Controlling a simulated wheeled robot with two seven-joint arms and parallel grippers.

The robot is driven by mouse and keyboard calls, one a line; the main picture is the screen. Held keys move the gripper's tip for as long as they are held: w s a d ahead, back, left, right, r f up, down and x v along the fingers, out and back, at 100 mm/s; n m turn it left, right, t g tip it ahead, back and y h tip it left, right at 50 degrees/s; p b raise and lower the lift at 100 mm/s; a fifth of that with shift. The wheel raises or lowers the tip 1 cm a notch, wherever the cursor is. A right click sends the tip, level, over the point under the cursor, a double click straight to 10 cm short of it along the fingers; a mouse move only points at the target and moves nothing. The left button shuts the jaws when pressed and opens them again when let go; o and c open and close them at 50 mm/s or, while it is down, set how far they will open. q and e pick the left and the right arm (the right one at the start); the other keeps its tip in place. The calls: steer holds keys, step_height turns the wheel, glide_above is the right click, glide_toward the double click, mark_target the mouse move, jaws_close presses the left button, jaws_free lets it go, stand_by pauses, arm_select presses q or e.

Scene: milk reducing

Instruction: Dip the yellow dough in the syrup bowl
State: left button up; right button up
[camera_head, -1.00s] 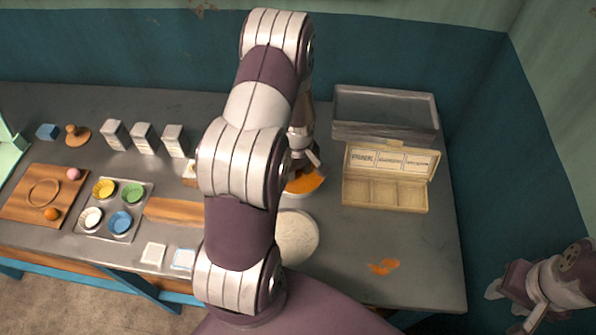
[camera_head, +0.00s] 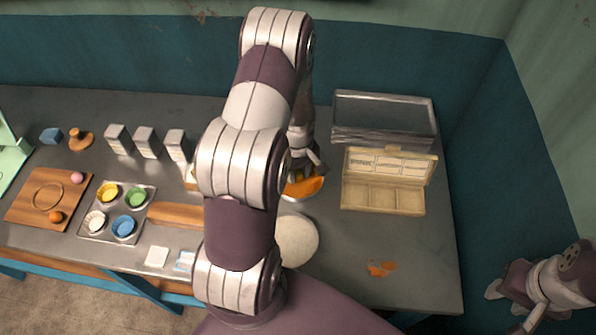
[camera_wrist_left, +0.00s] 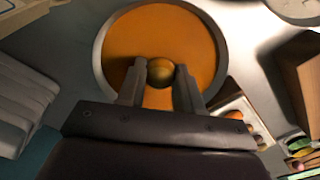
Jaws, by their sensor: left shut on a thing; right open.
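The syrup bowl (camera_head: 308,187) is a round pale bowl filled with orange syrup, right of my left arm in the head view. In the left wrist view the bowl (camera_wrist_left: 103,50) lies straight below my gripper. My left gripper (camera_wrist_left: 158,72) is shut on a small round yellow-brown dough (camera_wrist_left: 160,70), held over or in the syrup; I cannot tell how deep it sits. In the head view my left arm hides the dough and part of the bowl. My right gripper (camera_head: 510,303) is open and empty at the lower right, off the table.
An open compartment box (camera_head: 383,200) and a grey tray (camera_head: 385,135) stand right of the bowl. A pale round plate (camera_head: 298,238) is in front of it. Orange scraps (camera_head: 380,268) lie at the front right. A muffin tray (camera_head: 90,226) and a wooden board (camera_head: 25,208) are left.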

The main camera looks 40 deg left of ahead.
mark_target(298, 173)
arm_select(q)
steer(key=shift+r+p, duration=1.9)
steer(key=shift+r, duration=0.7)
step_height(298, 173, up, 4)
steer(key=p, duration=0.3)
steer(key=shift+r+p, duration=0.1)
steer(key=shift+p, duration=0.3)
